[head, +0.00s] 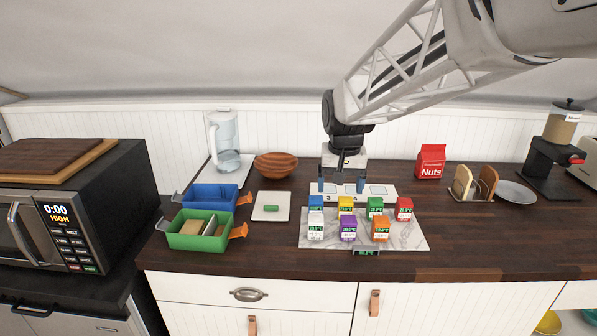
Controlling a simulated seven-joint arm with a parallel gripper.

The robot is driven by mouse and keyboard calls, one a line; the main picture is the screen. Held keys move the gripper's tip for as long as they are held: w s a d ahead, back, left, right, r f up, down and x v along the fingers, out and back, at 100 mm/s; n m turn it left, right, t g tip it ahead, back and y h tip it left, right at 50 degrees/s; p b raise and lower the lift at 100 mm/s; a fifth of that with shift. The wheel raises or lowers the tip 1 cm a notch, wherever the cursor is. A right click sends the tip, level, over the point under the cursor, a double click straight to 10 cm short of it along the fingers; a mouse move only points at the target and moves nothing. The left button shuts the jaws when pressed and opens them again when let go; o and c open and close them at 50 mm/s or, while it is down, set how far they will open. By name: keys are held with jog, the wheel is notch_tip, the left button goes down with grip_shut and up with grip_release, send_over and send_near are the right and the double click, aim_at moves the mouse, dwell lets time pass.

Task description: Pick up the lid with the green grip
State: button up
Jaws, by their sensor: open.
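The lid is a flat white square (260,212) with a small green grip (271,208) on top. It lies on the dark wooden counter, left of the marble slab and right of the green and blue boxes. My gripper (341,187) points down above the numbered white strip, to the right of the lid and apart from it. Its two blue-tipped fingers are spread and nothing shows between them.
A green box (184,242) and a blue box (207,205) with orange latches stand left of the lid. A brown bowl (276,164) is behind it. Several small cartons stand on the marble slab (413,238) to its right. The counter in front is clear.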

jog(key=w+a+f, duration=0.5)
jog(key=w+a, duration=0.4)
jog(key=w, duration=0.3)
jog(key=g, duration=0.1)
send_near(272, 203)
jog(key=s, duration=0.3)
jog(key=shift+s+d+r, duration=0.15)
jog(key=shift+s+d, duration=0.05)
jog(key=shift+s, duration=0.2)
jog(key=shift+f, duration=1.3)
jog(key=shift+f, duration=0.1)
jog(key=shift+a+f, duration=0.2)
jog(key=shift+f, duration=2.3)
